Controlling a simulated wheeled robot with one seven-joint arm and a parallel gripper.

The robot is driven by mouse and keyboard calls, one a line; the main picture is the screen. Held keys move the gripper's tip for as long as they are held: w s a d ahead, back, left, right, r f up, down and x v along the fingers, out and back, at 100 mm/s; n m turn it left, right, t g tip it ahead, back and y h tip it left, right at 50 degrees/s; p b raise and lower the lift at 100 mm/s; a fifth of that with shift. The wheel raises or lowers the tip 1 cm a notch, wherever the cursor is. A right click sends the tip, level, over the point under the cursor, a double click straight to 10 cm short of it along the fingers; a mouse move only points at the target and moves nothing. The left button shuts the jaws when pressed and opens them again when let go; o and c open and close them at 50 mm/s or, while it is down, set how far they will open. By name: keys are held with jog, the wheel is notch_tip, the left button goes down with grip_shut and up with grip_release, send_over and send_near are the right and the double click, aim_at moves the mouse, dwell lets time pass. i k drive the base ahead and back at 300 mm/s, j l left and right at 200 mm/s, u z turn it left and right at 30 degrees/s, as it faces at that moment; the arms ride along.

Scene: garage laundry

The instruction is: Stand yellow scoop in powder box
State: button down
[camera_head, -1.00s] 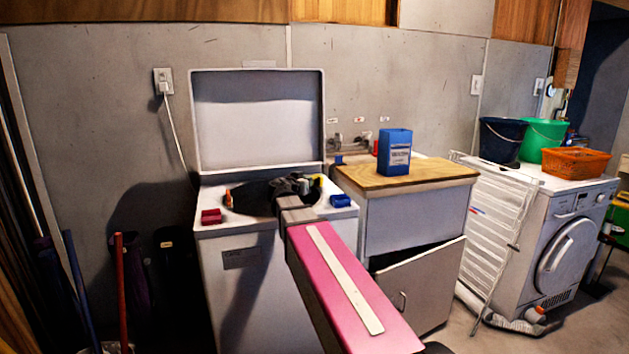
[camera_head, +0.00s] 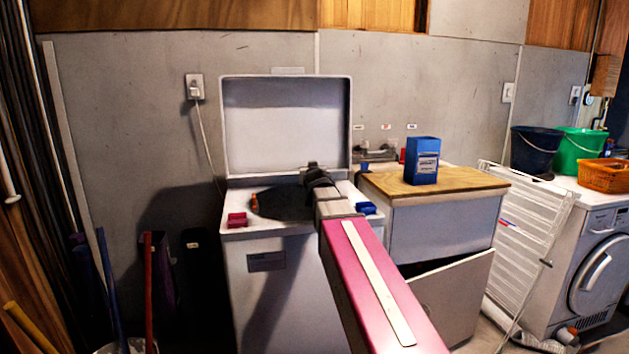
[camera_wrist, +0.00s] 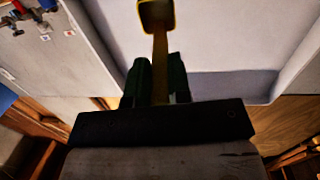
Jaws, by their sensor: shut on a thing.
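In the wrist view my gripper (camera_wrist: 157,82) is shut on the yellow scoop (camera_wrist: 158,20), with the handle between the fingers and the dark-edged bowl sticking out beyond them. In the head view my gripper (camera_head: 314,172) is over the right side of the open top-loading washer, and my pink arm hides part of that side. The scoop cannot be made out there. The blue powder box (camera_head: 423,162) stands upright on the wooden counter to the right, apart from my gripper. Its top opening is too small to make out clearly.
The washer's lid (camera_head: 285,125) stands raised behind my gripper. A red scoop-like item (camera_head: 237,220) and a blue one (camera_head: 366,208) lie on the washer's rim. The wooden counter (camera_head: 475,181) is clear around the box. A drying rack (camera_head: 520,235) leans at the right.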

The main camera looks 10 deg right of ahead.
aim_at(422, 159)
jog(key=k+z, duration=0.15)
jog(key=z, duration=0.2)
jog(key=k+z, duration=0.15)
jog(key=z, duration=0.2)
